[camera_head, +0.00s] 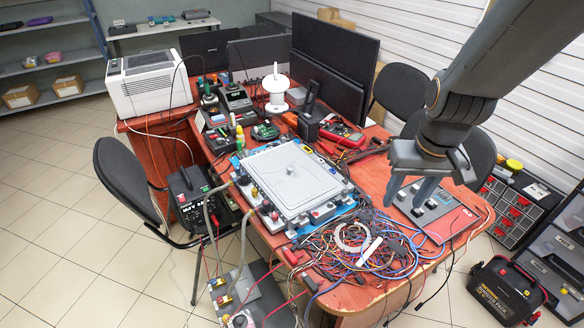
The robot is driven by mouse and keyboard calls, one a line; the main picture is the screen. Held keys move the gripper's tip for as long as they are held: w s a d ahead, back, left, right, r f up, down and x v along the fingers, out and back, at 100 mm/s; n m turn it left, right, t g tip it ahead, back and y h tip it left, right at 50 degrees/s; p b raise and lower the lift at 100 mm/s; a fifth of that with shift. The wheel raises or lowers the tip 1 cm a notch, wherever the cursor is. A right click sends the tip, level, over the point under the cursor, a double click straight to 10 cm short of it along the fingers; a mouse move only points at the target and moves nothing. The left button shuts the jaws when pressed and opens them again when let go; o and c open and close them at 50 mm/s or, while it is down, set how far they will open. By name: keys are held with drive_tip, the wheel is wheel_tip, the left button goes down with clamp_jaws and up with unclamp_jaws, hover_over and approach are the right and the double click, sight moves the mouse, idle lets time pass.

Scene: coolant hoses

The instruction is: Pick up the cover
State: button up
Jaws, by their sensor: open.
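The cover (285,182) looks like a light grey, flat rectangular panel with a small knob near its middle. It lies on a blue-edged unit in the centre of the reddish-brown table (270,238). Hoses and fittings line the unit's left and front edges. My gripper (405,203) hangs to the right of the cover, pointing down, with its fingers apart and nothing seen between them. It is over a dark flat panel (432,207) on the table's right side, apart from the cover.
A tangle of coloured wires (365,250) lies in front of the cover. Behind it stand a white spool (276,90), monitors (333,75) and small tools. A white box-shaped machine (147,83) is at the back left. Chairs (130,180) flank the table. Open floor lies to the left.

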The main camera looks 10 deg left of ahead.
drive_tip(key=w+a+f+n+y+b, duration=0.1)
drive_tip(key=w+a+f+n, duration=0.25)
drive_tip(key=w+a, duration=1)
drive_tip(key=n+t+y, duration=0.1)
drive_tip(key=n+y, duration=0.1)
drive_tip(key=n, duration=0.2)
approach(291, 167)
drive_tip(key=a+f, duration=0.1)
drive_tip(key=shift+t, duration=0.3)
drive_tip(key=shift+s+d+p+x, duration=0.1)
drive_tip(key=shift+p+x, duration=0.4)
drive_tip(key=shift+x, duration=1.2)
drive_tip(key=shift+s+d+p+x, duration=0.15)
drive_tip(key=shift+p+x, duration=0.35)
drive_tip(key=shift+x, duration=1.25)
drive_tip(key=shift+f, duration=0.15)
drive_tip(key=shift+w, duration=0.1)
clamp_jaws()
wheel_tip(291, 167, up, 18)
drive_tip(key=b, duration=0.4)
drive_tip(key=shift+d, duration=0.1)
